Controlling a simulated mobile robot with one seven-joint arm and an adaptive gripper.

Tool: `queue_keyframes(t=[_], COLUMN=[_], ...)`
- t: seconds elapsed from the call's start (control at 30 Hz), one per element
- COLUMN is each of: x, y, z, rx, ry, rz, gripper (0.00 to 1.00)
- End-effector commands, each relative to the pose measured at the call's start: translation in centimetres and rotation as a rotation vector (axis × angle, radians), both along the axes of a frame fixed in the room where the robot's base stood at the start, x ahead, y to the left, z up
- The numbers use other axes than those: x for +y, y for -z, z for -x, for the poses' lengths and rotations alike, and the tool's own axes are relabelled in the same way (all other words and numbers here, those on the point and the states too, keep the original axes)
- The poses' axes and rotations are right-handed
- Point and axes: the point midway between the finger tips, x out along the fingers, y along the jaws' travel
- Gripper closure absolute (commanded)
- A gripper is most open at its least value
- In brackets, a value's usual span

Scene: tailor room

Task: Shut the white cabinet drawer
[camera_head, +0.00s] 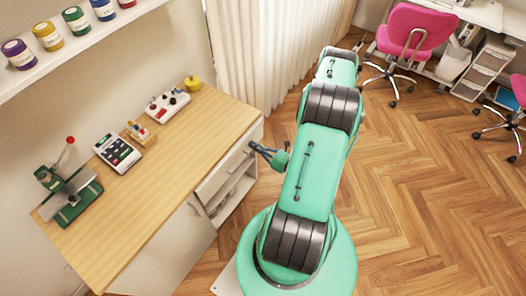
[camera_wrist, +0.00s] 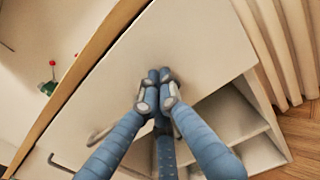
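The white cabinet (camera_head: 174,245) has a light wooden top and stands at the left in the head view. Its drawer front (camera_head: 222,173) is just under the top; in the wrist view the drawer front (camera_wrist: 205,38) is a wide pale panel. How far it stands out is hard to tell. My gripper (camera_head: 254,147) is at the drawer's right part in the head view. In the wrist view my gripper (camera_wrist: 158,80) has its blue fingers together, with nothing between them, in front of the panel. Whether they touch it is unclear. A curved handle (camera_wrist: 98,136) shows at lower left.
Open shelves (camera_wrist: 240,125) lie under the drawer. A green machine (camera_head: 72,196), a calculator (camera_head: 117,152) and small items stand on the wooden top (camera_head: 172,170). A curtain (camera_head: 262,50) hangs behind. Pink chairs (camera_head: 415,28) stand at back right; the right floor is clear.

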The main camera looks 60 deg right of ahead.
Motion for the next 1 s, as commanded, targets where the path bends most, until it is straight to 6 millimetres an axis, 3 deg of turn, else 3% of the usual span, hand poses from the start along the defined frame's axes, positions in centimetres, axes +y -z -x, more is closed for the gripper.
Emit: queue_keyframes(t=[0.13, 0.33, 1.0], x=[0.1, 0.0, -0.1], y=[0.0, 0.0, -0.1], z=[-1.8, -2.9, -2.9], rx=[0.0, -0.001, -0.002], ry=[-0.003, -0.001, -0.005], rz=[0.0, 0.001, 0.004], gripper=[1.0, 1.0, 1.0])
